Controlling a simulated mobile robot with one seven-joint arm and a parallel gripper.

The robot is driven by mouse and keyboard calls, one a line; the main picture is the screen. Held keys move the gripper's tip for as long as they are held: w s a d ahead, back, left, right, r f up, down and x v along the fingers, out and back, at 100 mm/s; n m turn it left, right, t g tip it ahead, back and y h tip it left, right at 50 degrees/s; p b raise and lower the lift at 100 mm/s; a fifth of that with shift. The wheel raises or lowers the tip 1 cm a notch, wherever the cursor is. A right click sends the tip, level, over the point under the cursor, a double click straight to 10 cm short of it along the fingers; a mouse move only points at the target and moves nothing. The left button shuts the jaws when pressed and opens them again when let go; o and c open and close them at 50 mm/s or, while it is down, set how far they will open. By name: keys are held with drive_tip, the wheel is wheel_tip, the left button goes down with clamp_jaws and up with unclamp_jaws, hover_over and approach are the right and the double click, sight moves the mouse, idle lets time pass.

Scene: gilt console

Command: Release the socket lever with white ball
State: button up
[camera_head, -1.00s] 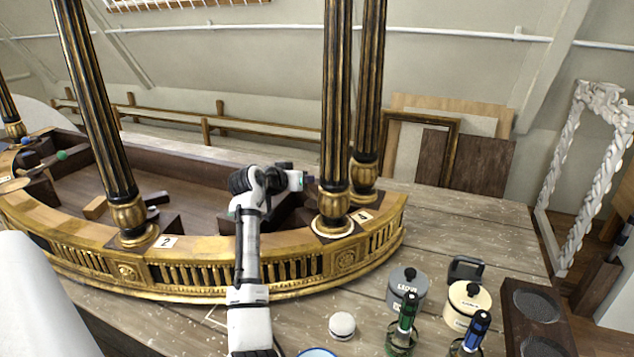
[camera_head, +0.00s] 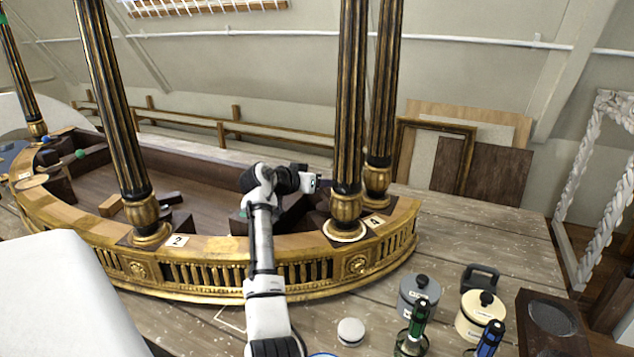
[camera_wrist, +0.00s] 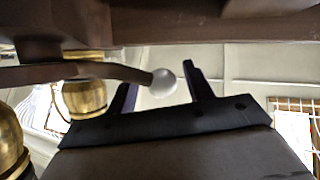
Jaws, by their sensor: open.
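The white ball (camera_wrist: 163,83) shows in the wrist view on the end of a dark curved lever (camera_wrist: 100,70) that comes in from the left. My gripper (camera_wrist: 160,76) is open, and its two dark fingers appear on either side of the ball in that view. I cannot tell how deep the ball lies between them, and no grip on it shows. In the head view my gripper (camera_head: 325,183) reaches over the gilt rim, just left of the black-and-gold column by label 4. The white ball and its lever cannot be made out in the head view.
Columns with gold bases (camera_head: 150,218) rise from the curved gilt console (camera_head: 205,268). A dark beam (camera_wrist: 200,32) runs close above the ball in the wrist view. Pots (camera_head: 418,293), a round white lid (camera_head: 350,331) and bottles stand on the table at front right.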

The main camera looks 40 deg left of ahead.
wheel_tip(320, 180, up, 20)
drive_tip(key=b, duration=0.2)
drive_tip(key=shift+b, duration=0.35)
idle(0.6)
